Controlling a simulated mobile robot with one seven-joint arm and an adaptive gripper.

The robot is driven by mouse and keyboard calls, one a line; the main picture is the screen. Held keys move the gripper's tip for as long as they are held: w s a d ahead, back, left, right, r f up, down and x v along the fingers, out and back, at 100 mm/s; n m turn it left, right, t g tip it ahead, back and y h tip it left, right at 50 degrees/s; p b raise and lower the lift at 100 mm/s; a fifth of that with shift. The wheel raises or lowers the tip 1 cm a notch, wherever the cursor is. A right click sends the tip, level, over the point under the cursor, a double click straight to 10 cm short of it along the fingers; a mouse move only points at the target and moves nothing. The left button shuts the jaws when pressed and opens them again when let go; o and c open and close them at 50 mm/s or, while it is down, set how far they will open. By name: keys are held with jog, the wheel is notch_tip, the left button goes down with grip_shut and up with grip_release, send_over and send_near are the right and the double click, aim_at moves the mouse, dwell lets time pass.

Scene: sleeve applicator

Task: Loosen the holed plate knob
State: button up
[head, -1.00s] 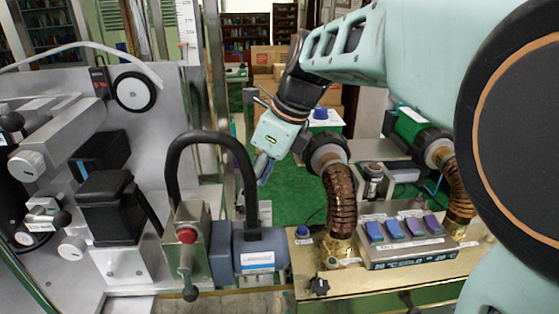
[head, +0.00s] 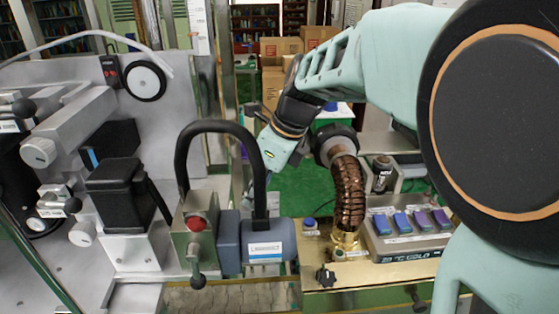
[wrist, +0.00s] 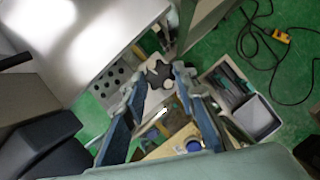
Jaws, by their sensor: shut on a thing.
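The black star-shaped knob (wrist: 160,74) shows in the wrist view beside a light plate with several dark holes (wrist: 113,84). My gripper (wrist: 159,77) has one blue finger on each side of the knob, and its tips close on it. In the head view my gripper (head: 277,150) reaches down behind the black hose handle. Its fingertips, the knob and the holed plate are hidden there by the hose and the machine parts.
A black hose handle (head: 183,150), a blue-grey motor (head: 262,246) and a red button (head: 197,223) stand in front of my gripper. A copper bellows hose (head: 350,195) rises to its right. A cable (wrist: 246,40) lies on the green floor (wrist: 215,55).

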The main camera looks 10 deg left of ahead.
jog(key=shift+c, duration=0.9)
jog(key=shift+w+n+p, duration=0.1)
jog(key=shift+n+p, duration=0.25)
jog(key=shift+n, duration=0.05)
jog(key=n+p, duration=0.1)
jog(key=n+g+p, duration=0.1)
jog(key=shift+w+r+n+g, duration=0.15)
jog(key=shift+n+g, duration=0.15)
jog(key=shift+w+n+g+p, duration=0.15)
jog(key=shift+n+g+p, duration=0.55)
jog(key=shift+n+p, duration=1.25)
jog(key=shift+n, duration=0.25)
jog(key=o, duration=1.2)
jog(key=shift+c, duration=0.2)
